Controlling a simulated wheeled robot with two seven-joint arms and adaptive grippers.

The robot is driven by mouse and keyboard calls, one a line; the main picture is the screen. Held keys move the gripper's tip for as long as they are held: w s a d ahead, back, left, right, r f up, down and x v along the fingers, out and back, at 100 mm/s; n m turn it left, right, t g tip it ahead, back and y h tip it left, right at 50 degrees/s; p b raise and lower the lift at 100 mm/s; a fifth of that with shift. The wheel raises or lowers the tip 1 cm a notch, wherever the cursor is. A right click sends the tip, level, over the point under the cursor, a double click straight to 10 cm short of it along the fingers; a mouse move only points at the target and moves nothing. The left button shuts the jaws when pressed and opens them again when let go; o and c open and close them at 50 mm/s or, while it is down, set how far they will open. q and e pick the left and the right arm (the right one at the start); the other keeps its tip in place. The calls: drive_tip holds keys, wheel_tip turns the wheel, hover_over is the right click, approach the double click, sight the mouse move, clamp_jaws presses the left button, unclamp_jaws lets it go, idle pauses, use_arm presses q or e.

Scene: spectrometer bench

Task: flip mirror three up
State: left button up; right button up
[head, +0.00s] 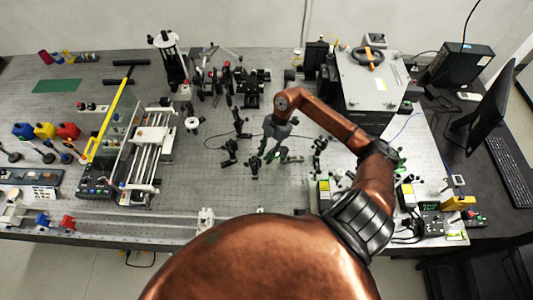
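My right arm reaches over the optical bench (200,160) from the lower right. My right gripper (268,150) hangs down over the middle of the bench, among small black optic mounts. One mount (230,152) stands left of it, another (241,125) is up and left, and one (254,165) is just below its fingertips. More mounts (318,155) stand in a row to the right. I cannot tell which mount is mirror three or whether its mirror is up or down. The fingers are too small to read as open or shut, or touching anything. My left gripper is out of view.
A large grey box (372,85) stands at the back right, beside a black monitor (485,108) and keyboard (510,170). A rail assembly (148,150) and a yellow bar (107,120) are on the left. Dark optics (250,88) stand behind the gripper. Bench space in front is fairly clear.

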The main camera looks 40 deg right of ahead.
drive_tip(key=shift+c, duration=0.3)
clamp_jaws()
drive_tip(key=shift+d, duration=0.1)
